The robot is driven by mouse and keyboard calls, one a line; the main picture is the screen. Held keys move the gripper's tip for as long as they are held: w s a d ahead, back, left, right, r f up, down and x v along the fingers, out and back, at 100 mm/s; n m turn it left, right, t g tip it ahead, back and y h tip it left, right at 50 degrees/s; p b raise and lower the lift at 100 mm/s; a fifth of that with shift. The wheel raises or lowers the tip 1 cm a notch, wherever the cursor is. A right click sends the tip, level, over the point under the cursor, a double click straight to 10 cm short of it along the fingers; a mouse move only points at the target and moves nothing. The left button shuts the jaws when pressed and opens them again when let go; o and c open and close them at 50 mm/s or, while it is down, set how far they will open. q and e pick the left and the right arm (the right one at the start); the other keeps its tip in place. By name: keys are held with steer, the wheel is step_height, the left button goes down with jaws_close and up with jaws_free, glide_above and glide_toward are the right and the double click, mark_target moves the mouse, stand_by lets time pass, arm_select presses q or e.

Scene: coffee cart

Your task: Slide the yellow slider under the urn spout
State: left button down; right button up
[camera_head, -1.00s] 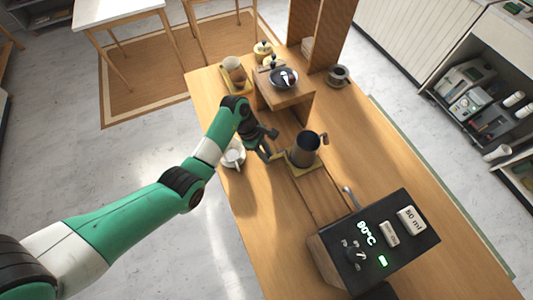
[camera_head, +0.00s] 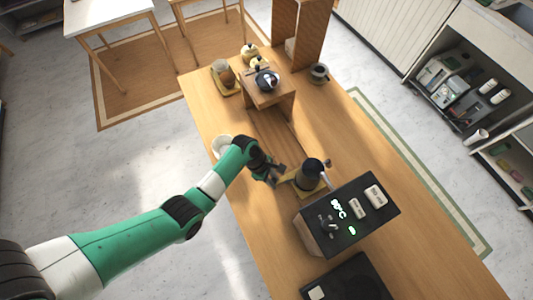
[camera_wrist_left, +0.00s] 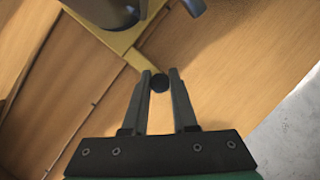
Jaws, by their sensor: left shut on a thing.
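The yellow slider (camera_head: 313,193) lies on the wooden table near the urn and carries a dark metal jug (camera_head: 309,174). The urn (camera_head: 350,215) is a wood-sided box with a black, lit panel. Its small spout (camera_head: 327,163) appears close beside the jug; I cannot tell whether it is right above it. My left gripper (camera_head: 281,178) is at the slider's handle end. In the left wrist view its fingers (camera_wrist_left: 159,88) are shut on the slider's dark round knob (camera_wrist_left: 159,83). The yellow slider (camera_wrist_left: 115,38) and the jug's base show beyond it. My right gripper is out of view.
A white cup (camera_head: 221,145) stands by the table's left edge near my arm. A wooden stand (camera_head: 268,95) with a dripper is farther back. A glass server (camera_head: 319,73) stands behind right. A black slab (camera_head: 345,280) lies in front.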

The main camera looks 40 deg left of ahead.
arm_select(q)
steer(key=shift+s+d+r+p, duration=0.1)
steer(key=shift+s+d+p, duration=0.15)
steer(key=shift+d, duration=0.35)
steer(key=shift+s+d+f+p, duration=0.1)
steer(key=shift+d+p, duration=0.2)
steer(key=shift+d, duration=0.35)
steer(key=shift+s+d+r+p, duration=0.1)
steer(key=shift+s+d+p, duration=0.15)
steer(key=shift+d, duration=0.35)
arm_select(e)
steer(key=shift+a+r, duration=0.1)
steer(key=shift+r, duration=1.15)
arm_select(q)
steer(key=c, duration=1.2)
jaws_free()
steer(key=o, duration=0.5)
steer(key=shift+d, duration=0.2)
steer(key=shift+a, duration=0.1)
steer(key=p+v, duration=0.3)
steer(key=v, duration=0.8)
steer(key=shift+s+a+r+p, duration=0.1)
steer(key=shift+a+r+p, duration=0.1)
steer(key=shift+p, duration=0.2)
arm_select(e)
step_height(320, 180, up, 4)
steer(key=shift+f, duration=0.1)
